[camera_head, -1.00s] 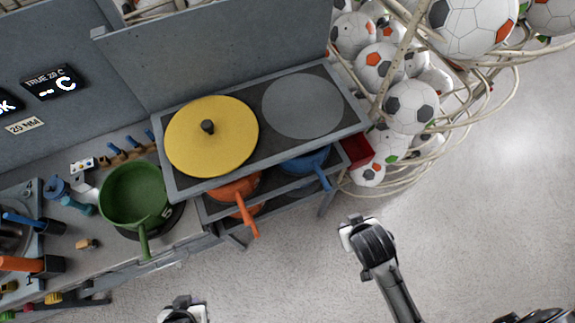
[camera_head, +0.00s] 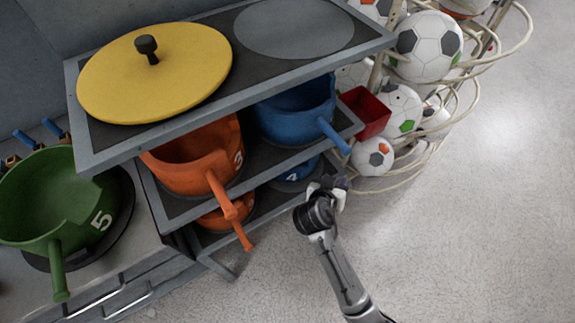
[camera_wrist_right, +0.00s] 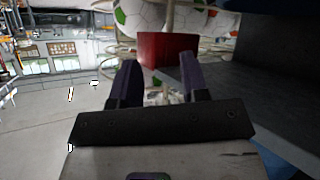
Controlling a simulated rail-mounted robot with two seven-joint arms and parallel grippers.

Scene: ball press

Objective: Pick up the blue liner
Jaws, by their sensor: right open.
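A blue pan-shaped liner (camera_head: 297,112) with a blue handle (camera_head: 335,137) pointing to the lower right sits on the upper open shelf of the rack. A second blue one (camera_head: 298,171), marked 4, is on the shelf below and mostly hidden. My right gripper (camera_head: 335,186) is just right of the lower shelf, below the blue handle, apart from it. In the right wrist view its two fingers (camera_wrist_right: 158,62) are spread with nothing gripped between them. A dark blue surface shows at the top right there. My left gripper is out of view.
The grey rack (camera_head: 240,67) carries a yellow lid (camera_head: 150,75) on top and orange pans (camera_head: 200,158) beside the blue ones. A red box (camera_head: 366,112) is at its right end, by a stand of footballs (camera_head: 427,45). A green pot (camera_head: 50,200) stands left. Floor at lower right is clear.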

